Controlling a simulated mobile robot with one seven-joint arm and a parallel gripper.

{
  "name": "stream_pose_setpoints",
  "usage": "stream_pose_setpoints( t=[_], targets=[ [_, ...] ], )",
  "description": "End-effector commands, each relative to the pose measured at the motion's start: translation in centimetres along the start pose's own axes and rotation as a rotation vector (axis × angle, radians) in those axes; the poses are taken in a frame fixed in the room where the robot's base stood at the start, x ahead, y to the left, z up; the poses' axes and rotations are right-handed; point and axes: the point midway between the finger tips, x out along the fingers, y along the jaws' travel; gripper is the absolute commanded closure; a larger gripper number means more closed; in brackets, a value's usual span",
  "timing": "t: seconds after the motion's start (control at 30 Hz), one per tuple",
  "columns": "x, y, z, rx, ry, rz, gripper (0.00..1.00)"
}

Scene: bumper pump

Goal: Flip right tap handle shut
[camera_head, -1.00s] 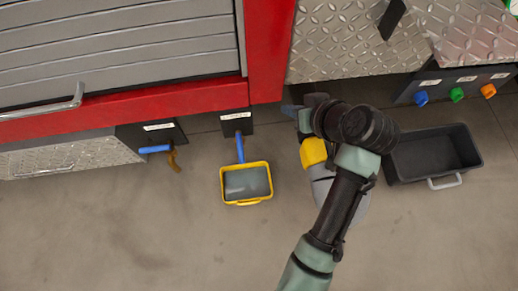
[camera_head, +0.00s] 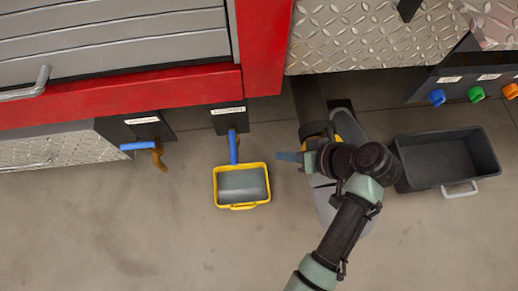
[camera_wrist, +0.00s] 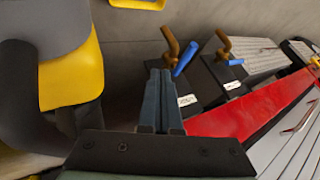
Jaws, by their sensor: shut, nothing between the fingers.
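The right tap's blue handle (camera_head: 233,146) points out from a dark labelled panel towards the bottom of the head view, above a yellow bucket (camera_head: 243,206). In the wrist view this handle (camera_wrist: 186,57) sits beside a brown spout (camera_wrist: 171,45). My gripper (camera_head: 281,156) is shut and empty. It points left, to the right of the right tap, with a gap to the handle in the head view. In the wrist view my fingertips (camera_wrist: 160,75) overlap the picture area just beside this tap; contact cannot be told. The left tap's blue handle (camera_head: 139,146) points sideways to the left.
The left tap has a brown spout (camera_head: 159,158). A red and grey cabinet (camera_head: 150,92) stands behind the taps. A dark bin (camera_head: 440,160) with a pale handle lies at right, below several coloured knobs (camera_head: 476,94). Grey floor in front is clear.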

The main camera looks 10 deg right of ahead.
Motion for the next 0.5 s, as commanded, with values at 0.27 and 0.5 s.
stream_pose_setpoints(
  t=[0.27, 0.5],
  targets=[
    [5.1, 0.3, 0.4, -0.002, -0.002, -0.001, 1.0],
    [9.9, 0.3, 0.3, -0.003, -0.002, 0.0, 1.0]
  ],
)
